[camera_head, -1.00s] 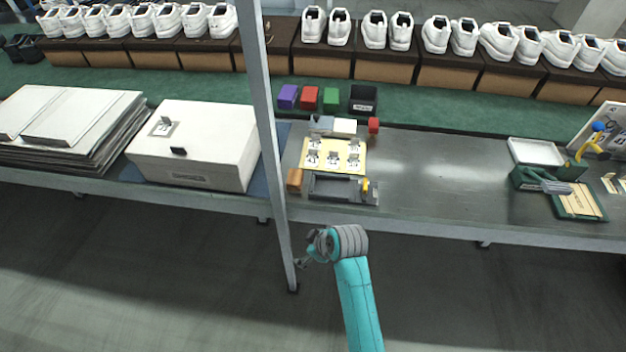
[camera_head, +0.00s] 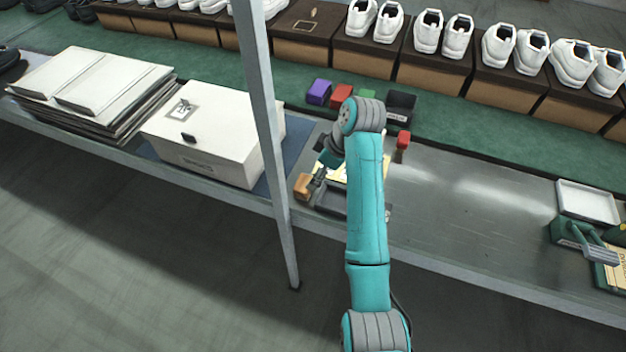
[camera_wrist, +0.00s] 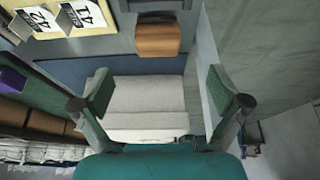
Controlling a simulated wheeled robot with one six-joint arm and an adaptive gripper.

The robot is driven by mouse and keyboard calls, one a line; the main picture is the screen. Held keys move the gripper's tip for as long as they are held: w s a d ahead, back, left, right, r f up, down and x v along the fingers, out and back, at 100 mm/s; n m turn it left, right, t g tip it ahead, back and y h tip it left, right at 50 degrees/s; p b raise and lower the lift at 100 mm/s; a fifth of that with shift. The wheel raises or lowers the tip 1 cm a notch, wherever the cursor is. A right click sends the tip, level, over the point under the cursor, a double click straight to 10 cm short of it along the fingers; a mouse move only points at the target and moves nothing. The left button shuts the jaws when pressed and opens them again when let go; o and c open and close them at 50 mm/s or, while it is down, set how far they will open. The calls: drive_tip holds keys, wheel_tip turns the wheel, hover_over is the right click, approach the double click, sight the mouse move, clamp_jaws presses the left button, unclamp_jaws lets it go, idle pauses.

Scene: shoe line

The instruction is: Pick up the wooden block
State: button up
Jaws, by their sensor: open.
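The wooden block (camera_head: 301,188) is orange-brown and sits near the front edge of the metal table, right of the grey post. In the wrist view the wooden block (camera_wrist: 158,40) is at the top, beyond the fingertips and roughly between their lines. My gripper (camera_head: 318,178) is just right of the block in the head view and close to it; my arm partly covers that area. In the wrist view my gripper (camera_wrist: 166,90) has its two fingers wide apart with nothing between them.
A yellow board with numbered cards (camera_wrist: 72,20) lies beside the block. A dark tray (camera_head: 331,200) is right of it. The grey post (camera_head: 262,90) and a white box (camera_head: 205,140) stand to the left.

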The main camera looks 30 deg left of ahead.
sight(306, 183)
drive_tip(key=x, duration=0.5)
drive_tip(key=shift+a+x, duration=0.25)
drive_tip(key=shift+x, duration=2.3)
drive_tip(key=shift+w+r, duration=0.1)
drive_tip(key=shift+w, duration=0.05)
drive_tip(key=c, duration=1.3)
